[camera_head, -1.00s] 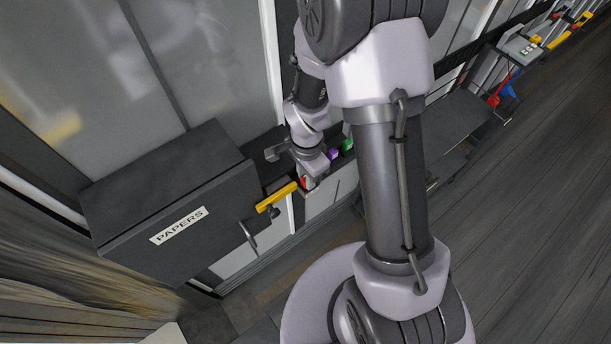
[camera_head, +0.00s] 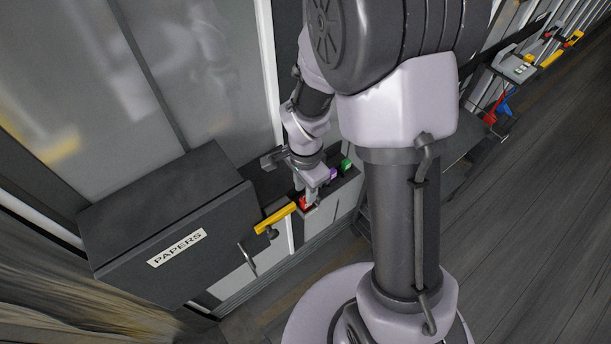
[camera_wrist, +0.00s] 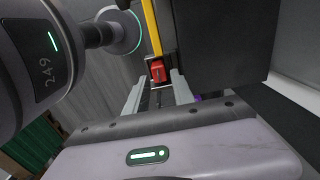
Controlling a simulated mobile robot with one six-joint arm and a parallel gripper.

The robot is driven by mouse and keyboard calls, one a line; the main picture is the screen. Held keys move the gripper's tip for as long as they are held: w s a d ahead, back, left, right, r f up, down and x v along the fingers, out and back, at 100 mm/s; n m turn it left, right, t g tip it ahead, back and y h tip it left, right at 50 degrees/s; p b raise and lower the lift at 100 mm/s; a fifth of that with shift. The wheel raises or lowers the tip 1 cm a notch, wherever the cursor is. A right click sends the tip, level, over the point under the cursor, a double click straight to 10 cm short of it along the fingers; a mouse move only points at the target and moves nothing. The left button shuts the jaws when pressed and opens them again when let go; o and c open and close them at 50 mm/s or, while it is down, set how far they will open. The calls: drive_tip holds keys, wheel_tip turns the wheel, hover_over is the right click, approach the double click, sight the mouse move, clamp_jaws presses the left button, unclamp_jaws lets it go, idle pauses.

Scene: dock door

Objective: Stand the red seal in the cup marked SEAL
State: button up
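A small red block (camera_head: 305,203), which looks like the red seal, sits on the narrow ledge beside the papers box. It also shows in the wrist view (camera_wrist: 158,72), just beyond and between my fingertips. My gripper (camera_head: 311,194) points down at it, partly covering it in the head view. In the wrist view my gripper (camera_wrist: 158,84) has its two fingers apart, with a gap on each side of the red block. A cup marked SEAL cannot be made out in either view.
A dark box labelled PAPERS (camera_head: 150,276) with a handle stands left of my gripper. A yellow bar (camera_head: 275,217) lies close beside the red block. Purple (camera_head: 332,174) and green (camera_head: 346,166) items sit further along the ledge. A glazed wall rises behind.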

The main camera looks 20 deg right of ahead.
drive_tip(key=s+a+r+n+t+y, duration=0.1)
drive_tip(key=s+r+n+t, duration=0.15)
drive_tip(key=r, duration=0.75)
drive_tip(key=s+a+r+n+t, duration=0.1)
drive_tip(key=s+r+n, duration=0.2)
drive_tip(key=r, duration=0.7)
drive_tip(key=s+a+r+n+t+y, duration=0.1)
drive_tip(key=s+a+r+n+t, duration=0.1)
drive_tip(key=s+r+n, duration=0.4)
wheel_tip(320, 180, down, 36)
drive_tip(key=s+m+b, duration=0.1)
drive_tip(key=b, duration=3.4)
drive_tip(key=shift+s, duration=0.2)
drive_tip(key=shift+f+m, duration=0.1)
drive_tip(key=shift+m, duration=0.15)
